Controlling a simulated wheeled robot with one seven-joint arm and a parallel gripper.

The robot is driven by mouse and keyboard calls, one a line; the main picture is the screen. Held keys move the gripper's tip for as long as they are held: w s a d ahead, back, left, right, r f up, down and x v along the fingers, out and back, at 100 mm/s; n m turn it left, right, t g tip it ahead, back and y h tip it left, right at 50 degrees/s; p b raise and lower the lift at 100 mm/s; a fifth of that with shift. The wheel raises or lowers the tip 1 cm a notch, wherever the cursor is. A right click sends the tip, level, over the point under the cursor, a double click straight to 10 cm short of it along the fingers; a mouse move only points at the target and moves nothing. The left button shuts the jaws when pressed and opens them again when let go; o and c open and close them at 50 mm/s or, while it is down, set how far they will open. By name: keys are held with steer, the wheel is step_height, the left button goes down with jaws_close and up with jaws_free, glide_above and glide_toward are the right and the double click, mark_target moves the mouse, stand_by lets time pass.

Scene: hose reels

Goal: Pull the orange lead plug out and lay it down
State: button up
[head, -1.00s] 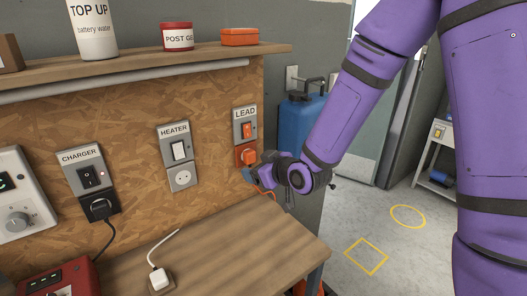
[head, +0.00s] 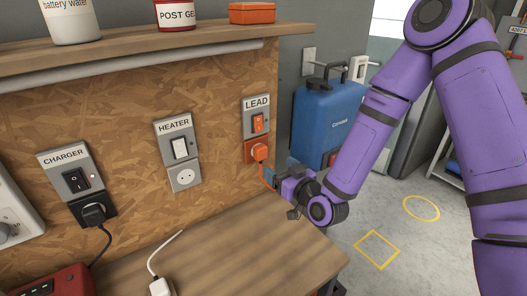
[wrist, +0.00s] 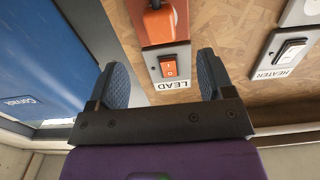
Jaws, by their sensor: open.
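The orange lead plug (head: 260,152) sits in the orange socket under the LEAD switch (head: 257,122) on the chipboard panel. Its orange cable hangs down behind my gripper. My gripper (head: 274,176) is open just below and right of the plug, in front of the panel. In the wrist view, which is upside down, the two blue-grey fingers (wrist: 164,78) stand apart with nothing between them touching. The LEAD switch (wrist: 169,67) shows between them, and the plug (wrist: 159,24) lies beyond, cut by the top edge.
The wooden bench top (head: 240,245) below has clear room. A white plug (head: 160,287) lies at its front left. HEATER (head: 180,148) and CHARGER (head: 77,180) switches are on the panel to the left. A blue canister (head: 325,115) stands right of the panel. A shelf (head: 160,45) runs above.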

mark_target(263, 155)
steer(key=shift+w, duration=0.15)
steer(key=shift+x, duration=4.4)
steer(key=shift+c, duration=0.4)
steer(key=shift+a, duration=0.1)
steer(key=c, duration=1.2)
steer(key=shift+v, duration=3)
steer(key=shift+c, duration=0.2)
